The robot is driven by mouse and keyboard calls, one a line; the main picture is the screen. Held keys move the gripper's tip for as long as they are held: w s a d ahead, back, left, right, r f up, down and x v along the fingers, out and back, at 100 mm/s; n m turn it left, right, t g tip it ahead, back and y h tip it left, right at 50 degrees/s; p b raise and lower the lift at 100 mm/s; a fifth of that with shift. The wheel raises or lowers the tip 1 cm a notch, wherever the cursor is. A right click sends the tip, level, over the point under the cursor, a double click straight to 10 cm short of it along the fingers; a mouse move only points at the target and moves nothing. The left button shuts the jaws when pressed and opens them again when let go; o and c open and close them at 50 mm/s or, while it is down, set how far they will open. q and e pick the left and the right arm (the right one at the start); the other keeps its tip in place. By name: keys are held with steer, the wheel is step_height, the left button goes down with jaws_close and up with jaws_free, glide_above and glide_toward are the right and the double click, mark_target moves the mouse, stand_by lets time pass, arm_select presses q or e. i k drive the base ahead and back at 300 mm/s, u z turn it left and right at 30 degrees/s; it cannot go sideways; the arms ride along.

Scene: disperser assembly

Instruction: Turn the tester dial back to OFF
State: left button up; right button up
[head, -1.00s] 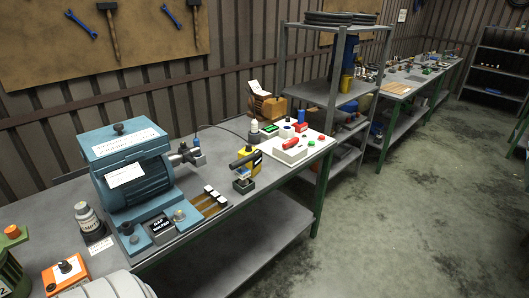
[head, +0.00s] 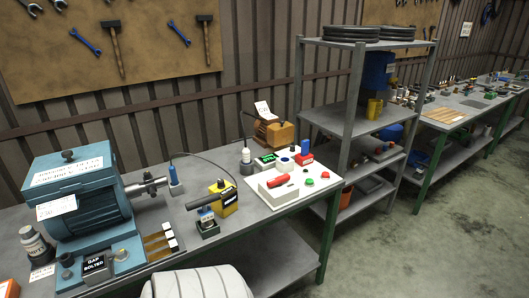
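No dial labelled as the tester's can be made out in the head view. A yellow box with a dark face (head: 224,198) stands on the bench behind a small block with a black handle (head: 207,221); I cannot tell whether it is the tester. An orange box (head: 8,289) is cut off at the lower left corner. Neither of my grippers is in view.
A blue motor-like machine (head: 92,212) stands at the left of the bench, with a bottle (head: 36,244) beside it. A grey shelf rack (head: 355,125) stands right of the bench. The floor at right is clear.

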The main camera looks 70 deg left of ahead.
mark_target(220, 184)
steer(key=u, duration=0.15)
steer(key=i, duration=1.15)
steer(key=u, duration=1.3)
steer(key=i, duration=0.75)
steer(key=u, duration=0.8)
